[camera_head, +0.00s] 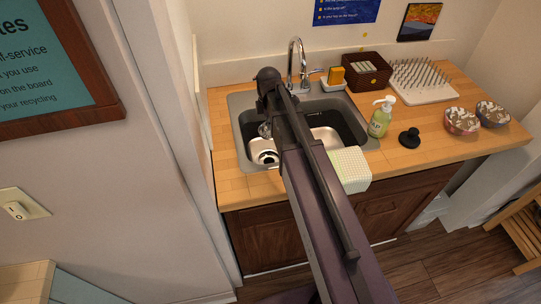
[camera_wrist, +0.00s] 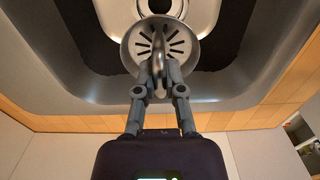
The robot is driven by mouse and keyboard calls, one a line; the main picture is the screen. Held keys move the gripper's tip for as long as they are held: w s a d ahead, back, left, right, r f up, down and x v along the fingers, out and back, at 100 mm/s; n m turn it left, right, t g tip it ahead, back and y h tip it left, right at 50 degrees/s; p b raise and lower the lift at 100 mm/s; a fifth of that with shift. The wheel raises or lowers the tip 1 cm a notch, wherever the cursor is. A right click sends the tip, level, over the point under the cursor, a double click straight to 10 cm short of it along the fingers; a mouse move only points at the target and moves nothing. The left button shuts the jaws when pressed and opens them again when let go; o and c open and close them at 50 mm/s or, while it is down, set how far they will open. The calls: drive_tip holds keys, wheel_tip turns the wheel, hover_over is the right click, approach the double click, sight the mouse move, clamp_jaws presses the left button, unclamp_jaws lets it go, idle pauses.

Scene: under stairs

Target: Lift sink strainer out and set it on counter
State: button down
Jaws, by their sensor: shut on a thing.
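The sink strainer (camera_wrist: 182,46) is a round, slotted metal disc with a looped handle. My gripper (camera_wrist: 160,72) is shut on that handle, with a fingertip on each side. In the head view the strainer (camera_head: 264,130) shows as a small shiny piece in the left part of the sink (camera_head: 239,103), partly behind my arm. The bare drain (camera_head: 266,158) shows apart from it, so the strainer is held above the basin floor. The wooden counter (camera_head: 437,123) surrounds the sink. My arm hides the middle of the sink.
A faucet (camera_head: 298,62) rises behind the sink. A soap bottle (camera_head: 380,118) and a black knobbed stopper (camera_head: 409,138) stand right of it. A checked cloth (camera_head: 350,168) hangs over the front edge. Bowls (camera_head: 461,121), a drying rack (camera_head: 423,82) and a basket (camera_head: 367,72) are farther right.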

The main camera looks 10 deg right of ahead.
drive_tip(key=shift+r+p, duration=0.35)
drive_tip(key=shift+r, duration=0.3)
drive_tip(key=shift+r, duration=0.1)
wheel_tip(320, 180, up, 10)
drive_tip(key=p, duration=1)
drive_tip(key=shift+r+p, duration=0.2)
drive_tip(key=shift+p, duration=0.15)
drive_tip(key=shift+s, duration=0.1)
